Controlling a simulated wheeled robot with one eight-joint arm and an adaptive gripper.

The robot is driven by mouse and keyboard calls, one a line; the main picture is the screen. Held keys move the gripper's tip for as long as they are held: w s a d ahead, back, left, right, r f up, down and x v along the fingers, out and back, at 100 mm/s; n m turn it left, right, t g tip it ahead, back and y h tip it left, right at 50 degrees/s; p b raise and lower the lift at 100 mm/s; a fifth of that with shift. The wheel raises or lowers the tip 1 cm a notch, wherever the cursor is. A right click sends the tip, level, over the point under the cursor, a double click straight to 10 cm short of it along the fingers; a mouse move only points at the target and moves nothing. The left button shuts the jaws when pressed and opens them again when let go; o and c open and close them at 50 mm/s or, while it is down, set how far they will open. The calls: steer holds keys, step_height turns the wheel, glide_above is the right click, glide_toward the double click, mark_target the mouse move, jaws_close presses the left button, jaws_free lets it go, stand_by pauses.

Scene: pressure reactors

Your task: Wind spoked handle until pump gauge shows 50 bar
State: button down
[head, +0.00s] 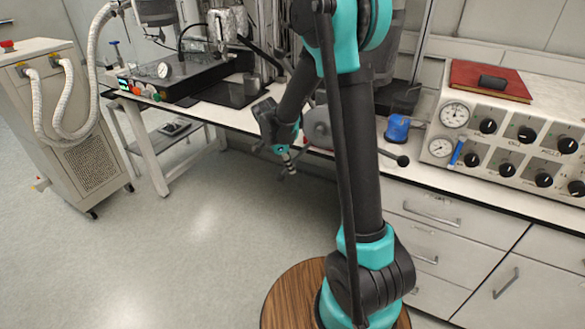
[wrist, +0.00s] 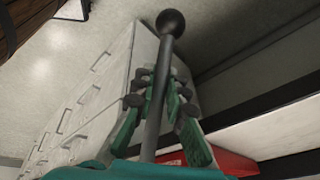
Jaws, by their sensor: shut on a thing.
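The spoked handle shows in the head view as a grey round hub (head: 318,128) at the bench's front edge, partly behind my arm. One dark spoke ends in a black ball (head: 403,161) to the right. My gripper (head: 287,157) is left of the hub, in front of the bench edge. In the wrist view, a dark spoke (wrist: 154,125) with a black ball end (wrist: 172,22) runs between my fingers (wrist: 158,88), which are shut on it. The ball sticks out beyond the fingertips. I cannot tell which dial is the pump gauge; no reading is legible.
Two dials (head: 455,114) sit on the knobbed panel (head: 503,150) at right; another dial (head: 164,70) is on the black unit at left. A red book (head: 490,80) lies on the panel. A blue object (head: 397,128) stands near the hub.

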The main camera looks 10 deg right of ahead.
steer(key=c, duration=1.5)
jaws_free()
steer(key=shift+c, duration=0.2)
steer(key=shift+r, duration=0.1)
steer(key=v, duration=1.1)
steer(key=shift+a+r, duration=0.15)
steer(key=shift+r, duration=0.2)
steer(key=shift+s, duration=0.2)
steer(key=s+d+f+n+t+y, duration=0.1)
steer(key=s+d+f+n, duration=0.2)
steer(key=s+n, duration=0.3)
steer(key=s+d+f+n+t+y, duration=0.1)
steer(key=s+d+f+n, duration=0.2)
steer(key=s, duration=0.6)
steer(key=s+d+f+n+t+y, duration=0.1)
steer(key=s+d+f+n, duration=0.2)
steer(key=s+d+n, duration=0.2)
steer(key=s+n, duration=0.2)
steer(key=n, duration=0.2)
steer(key=shift+s+d+f+y, duration=0.2)
steer(key=shift+s+d+y, duration=0.1)
steer(key=shift+d, duration=0.1)
